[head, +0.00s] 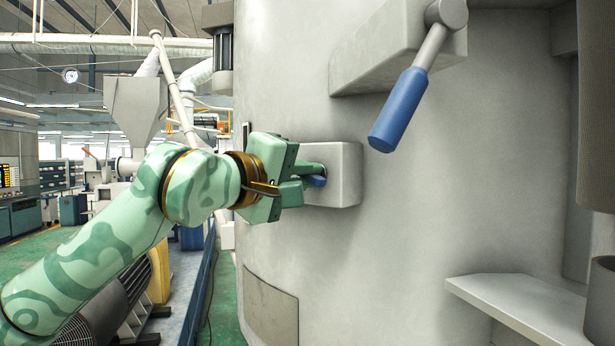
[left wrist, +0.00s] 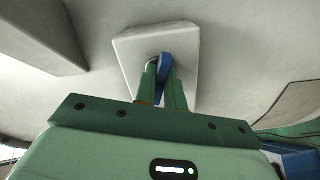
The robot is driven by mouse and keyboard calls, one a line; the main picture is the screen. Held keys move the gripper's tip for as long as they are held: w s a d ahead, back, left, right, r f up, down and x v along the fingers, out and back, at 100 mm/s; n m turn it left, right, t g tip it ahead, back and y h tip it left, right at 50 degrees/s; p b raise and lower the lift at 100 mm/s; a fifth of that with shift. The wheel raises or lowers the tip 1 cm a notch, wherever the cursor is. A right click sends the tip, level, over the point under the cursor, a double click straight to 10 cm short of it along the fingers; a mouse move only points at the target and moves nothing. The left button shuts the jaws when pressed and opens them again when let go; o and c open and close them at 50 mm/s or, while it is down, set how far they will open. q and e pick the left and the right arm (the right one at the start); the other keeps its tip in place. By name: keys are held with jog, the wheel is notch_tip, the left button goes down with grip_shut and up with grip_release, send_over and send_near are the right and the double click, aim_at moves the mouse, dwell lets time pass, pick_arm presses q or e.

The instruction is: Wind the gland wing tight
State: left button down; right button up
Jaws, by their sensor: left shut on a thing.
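The gland wing is a small blue piece (head: 316,181) on the face of a pale grey block (head: 345,175) fixed to the large grey machine body. My left gripper (head: 312,174) is shut on the wing, its green fingers reaching to the block's left face. In the left wrist view the blue wing (left wrist: 164,66) sits between the two fingers (left wrist: 163,88), in front of the pale block (left wrist: 185,50). The fingers hide part of the wing. My right gripper is not in view.
A lever with a blue handle (head: 398,109) hangs from a grey housing (head: 370,50) above and right of the block. A pale shelf (head: 520,300) juts out at lower right. The green floor (head: 228,300) shows left of the machine.

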pick_arm(q)
jog(key=m, duration=0.2)
jog(key=shift+f+m, duration=0.1)
jog(key=shift+m, duration=0.3)
jog(key=shift+m, duration=0.9)
jog(key=c, duration=1.4)
grip_release()
